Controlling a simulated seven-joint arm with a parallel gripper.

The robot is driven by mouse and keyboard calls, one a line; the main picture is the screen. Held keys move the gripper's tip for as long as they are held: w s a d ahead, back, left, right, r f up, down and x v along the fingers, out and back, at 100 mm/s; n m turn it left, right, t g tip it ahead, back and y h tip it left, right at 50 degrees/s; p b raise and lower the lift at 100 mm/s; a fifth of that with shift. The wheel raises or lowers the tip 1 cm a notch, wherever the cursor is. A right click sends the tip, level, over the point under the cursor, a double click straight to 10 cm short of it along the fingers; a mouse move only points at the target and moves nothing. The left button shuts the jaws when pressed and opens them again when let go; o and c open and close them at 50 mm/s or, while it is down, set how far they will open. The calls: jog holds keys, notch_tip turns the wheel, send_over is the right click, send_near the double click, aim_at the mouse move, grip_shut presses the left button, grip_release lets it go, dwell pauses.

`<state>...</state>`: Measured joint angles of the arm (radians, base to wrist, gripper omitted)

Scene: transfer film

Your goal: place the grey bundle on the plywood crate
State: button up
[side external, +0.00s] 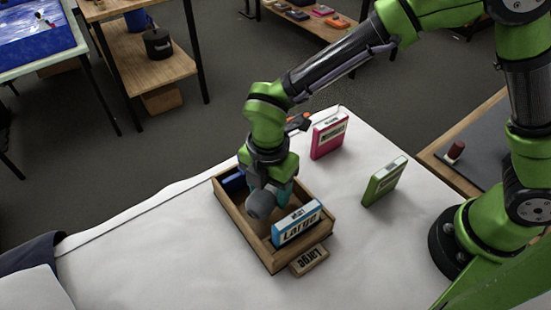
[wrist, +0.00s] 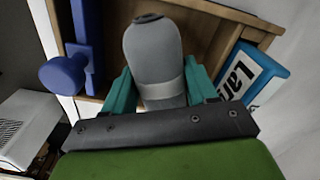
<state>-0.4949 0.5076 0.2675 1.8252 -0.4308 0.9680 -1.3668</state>
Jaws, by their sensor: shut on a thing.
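The grey bundle (side external: 262,204) is a rounded grey roll with a lighter band around it. It shows between my teal fingertips in the wrist view (wrist: 155,60). My gripper (side external: 284,193) is shut on it, one finger on each side. The plywood crate (side external: 247,240) is an open wooden box on the white table; its wood also shows in the wrist view (wrist: 205,35). The bundle is over or within the crate's opening. I cannot tell whether it touches the crate floor, which is largely hidden by my gripper and the bundle.
In the crate, a blue-and-white box marked "Large" (side external: 297,223) stands at one end and a blue object (side external: 233,182) lies at the other. A wooden "Large" tag (side external: 310,261) is by the crate's front. Pink (side external: 329,136) and green (side external: 384,183) boxes stand right; the table's left is clear.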

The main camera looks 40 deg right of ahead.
jog(key=shift+f, duration=1.75)
jog(key=o, duration=1.1)
jog(key=shift+f, duration=0.15)
